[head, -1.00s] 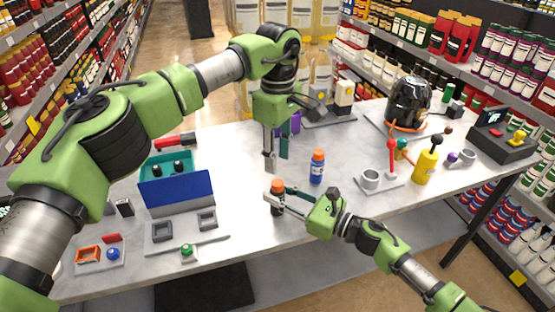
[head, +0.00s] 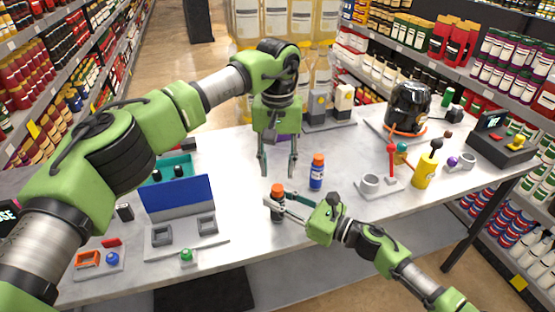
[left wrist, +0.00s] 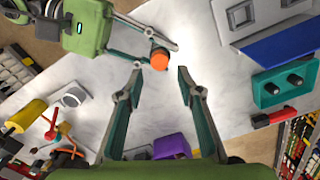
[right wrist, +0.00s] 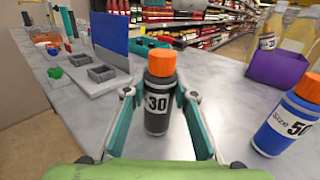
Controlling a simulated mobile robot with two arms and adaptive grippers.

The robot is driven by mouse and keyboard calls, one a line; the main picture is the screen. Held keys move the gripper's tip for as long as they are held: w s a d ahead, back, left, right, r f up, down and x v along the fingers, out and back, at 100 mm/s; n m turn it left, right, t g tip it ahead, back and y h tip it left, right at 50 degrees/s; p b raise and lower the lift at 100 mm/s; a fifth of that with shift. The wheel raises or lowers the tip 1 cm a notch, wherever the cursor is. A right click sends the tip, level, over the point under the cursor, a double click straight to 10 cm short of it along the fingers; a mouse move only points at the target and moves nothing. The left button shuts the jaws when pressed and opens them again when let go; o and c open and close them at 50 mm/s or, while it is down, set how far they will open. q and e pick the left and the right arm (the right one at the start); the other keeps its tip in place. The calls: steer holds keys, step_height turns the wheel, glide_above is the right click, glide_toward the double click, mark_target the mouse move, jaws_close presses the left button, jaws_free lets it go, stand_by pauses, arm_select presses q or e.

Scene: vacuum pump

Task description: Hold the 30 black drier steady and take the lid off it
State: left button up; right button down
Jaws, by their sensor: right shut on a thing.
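The 30 black drier is a small black bottle (head: 277,213) with an orange lid (head: 277,190), standing upright near the table's front edge. Its "30" label (right wrist: 158,103) faces the right wrist camera. My right gripper (head: 275,205) is shut around the bottle's body, below the lid. The lid is on the bottle. My left gripper (head: 278,172) points down with its fingers apart and empty, above and behind the bottle. In the left wrist view the lid (left wrist: 159,59) shows just beyond the open fingertips (left wrist: 160,72), not touched by them.
A blue size 50 bottle with an orange lid (head: 317,172) stands close by on the right. A blue panel with grey square holders (head: 178,207) is on the left. A purple bin (right wrist: 278,68) sits behind.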

mark_target(277, 187)
arm_select(q)
steer(key=shift+f, duration=3.15)
jaws_close()
